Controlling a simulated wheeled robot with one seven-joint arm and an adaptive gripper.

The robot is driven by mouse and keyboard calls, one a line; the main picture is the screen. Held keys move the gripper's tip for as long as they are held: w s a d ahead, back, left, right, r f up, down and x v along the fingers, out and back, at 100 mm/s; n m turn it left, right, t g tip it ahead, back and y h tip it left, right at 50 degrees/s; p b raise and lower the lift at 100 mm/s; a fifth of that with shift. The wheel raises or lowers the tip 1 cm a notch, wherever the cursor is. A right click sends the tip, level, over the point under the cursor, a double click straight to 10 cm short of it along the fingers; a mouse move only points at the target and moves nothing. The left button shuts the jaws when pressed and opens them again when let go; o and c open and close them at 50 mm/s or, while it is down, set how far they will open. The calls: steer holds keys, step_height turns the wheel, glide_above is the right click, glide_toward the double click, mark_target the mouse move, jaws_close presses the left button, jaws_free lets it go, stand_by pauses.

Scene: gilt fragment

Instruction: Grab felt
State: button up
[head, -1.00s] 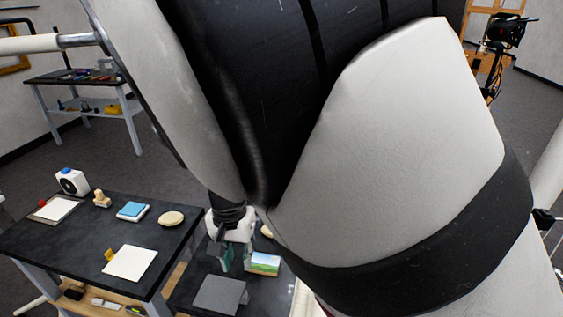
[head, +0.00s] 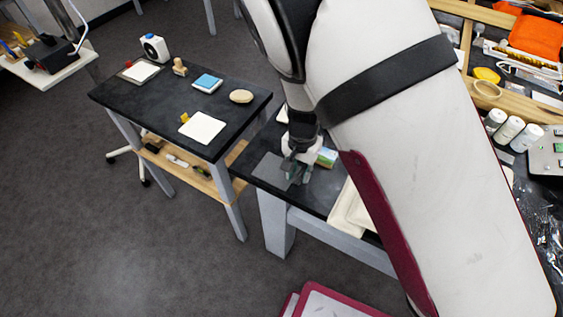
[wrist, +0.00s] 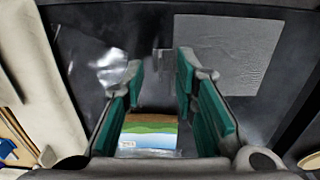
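A flat grey square sheet (head: 268,167) lies on the dark low table in the head view. It also shows in the wrist view (wrist: 232,52), at upper right, with a fine texture. It may be the felt; I cannot tell for sure. My gripper (head: 299,176) is just right of the sheet, over the table. In the wrist view my gripper (wrist: 160,72) is open, its green-padded fingers apart, with nothing held between them. A small landscape picture block (wrist: 150,136) shows between and below the fingers. My arm hides part of the table.
The picture block (head: 326,157) stands right beside my gripper. Cream cloth (head: 349,207) lies at the table's right. A dark table (head: 160,112) at left bears a white card (head: 202,128), a blue-topped pad (head: 207,84) and an oval piece (head: 241,96). Open floor is at lower left.

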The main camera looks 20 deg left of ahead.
steer(key=shift+f, duration=0.6)
jaws_close()
